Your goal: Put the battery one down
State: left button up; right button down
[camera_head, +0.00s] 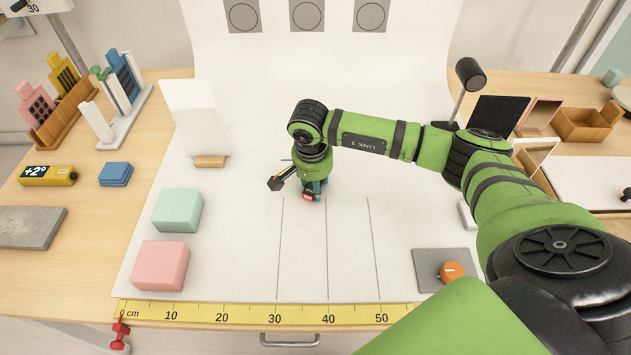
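My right arm reaches in from the right and its gripper (311,193) points down over the white sheet (400,210), near the upper end of the drawn lines. A small dark piece with a red face (308,196) shows at the fingertips, with teal parts beside it. It may be the battery, but it is too small to be sure. The fingers are mostly hidden by the wrist, so their opening is unclear. A dark block (275,183) sticks out left of the wrist. My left gripper is not in view.
A mint block (177,210) and a pink block (160,265) stand at left. A white panel (200,117) stands behind them. A grey plate (427,263) with an orange knob (451,271) lies front right. A yellow ruler (250,314) edges the front. The lined middle is clear.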

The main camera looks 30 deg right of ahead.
jog(key=c, duration=1.1)
grip_release()
jog(key=shift+f, duration=0.2)
jog(key=o, duration=0.4)
jog(key=shift+r, duration=0.1)
jog(key=shift+r, duration=0.1)
